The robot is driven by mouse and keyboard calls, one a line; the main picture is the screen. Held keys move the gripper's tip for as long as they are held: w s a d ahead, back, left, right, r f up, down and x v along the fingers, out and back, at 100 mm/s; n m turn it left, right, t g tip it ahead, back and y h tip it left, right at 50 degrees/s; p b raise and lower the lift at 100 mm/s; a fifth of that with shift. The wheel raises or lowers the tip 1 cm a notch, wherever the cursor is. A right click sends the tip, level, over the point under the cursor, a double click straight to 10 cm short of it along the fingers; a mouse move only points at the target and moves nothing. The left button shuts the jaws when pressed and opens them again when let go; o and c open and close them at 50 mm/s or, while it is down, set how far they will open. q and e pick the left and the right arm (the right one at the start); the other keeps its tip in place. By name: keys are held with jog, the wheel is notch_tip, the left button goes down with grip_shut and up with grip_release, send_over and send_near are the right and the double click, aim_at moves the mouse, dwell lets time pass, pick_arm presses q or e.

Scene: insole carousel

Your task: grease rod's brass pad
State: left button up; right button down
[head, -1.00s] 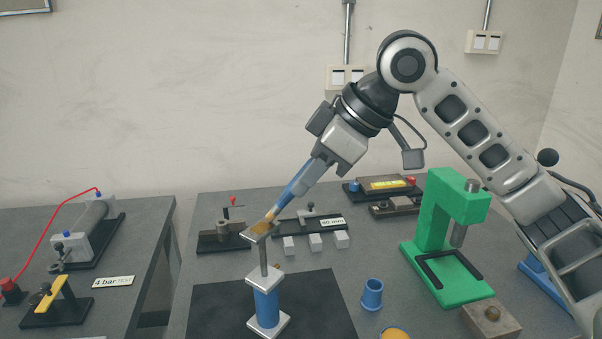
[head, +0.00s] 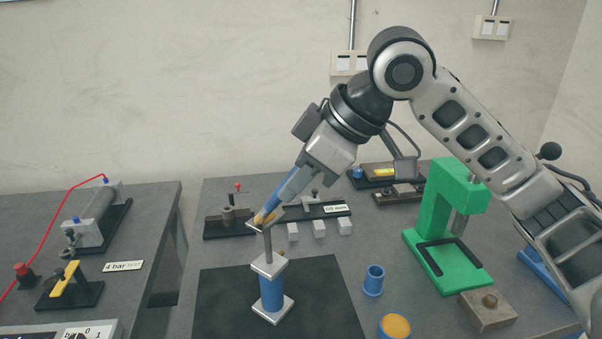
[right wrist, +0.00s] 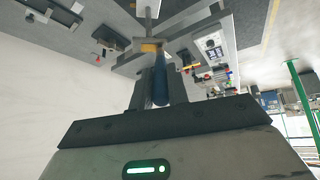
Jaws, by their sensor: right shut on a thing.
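The blue cylinder (head: 271,292) with square metal end plates stands upright on a black mat (head: 325,290). Its thin rod (head: 267,245) rises to a flat plate with the brass pad (head: 262,221) on top. My right gripper (head: 284,190) is shut on a blue-handled brush (head: 277,203), tilted down to the left. The brush tip is at the pad and appears to touch it. In the right wrist view the brush (right wrist: 161,80) runs between the fingers toward the yellowish pad (right wrist: 150,47). The brush tip partly hides the pad. My left gripper is not in view.
A blue cup (head: 374,281) and a pot of yellow-orange grease (head: 395,327) stand right of the mat. A green press (head: 440,220) and a metal block (head: 488,308) are farther right. Clamp fixtures (head: 228,220) and small grey blocks (head: 319,229) lie behind. A gap separates the left table.

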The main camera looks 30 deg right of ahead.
jog(key=shift+r, duration=3)
jog(key=shift+r, duration=1.5)
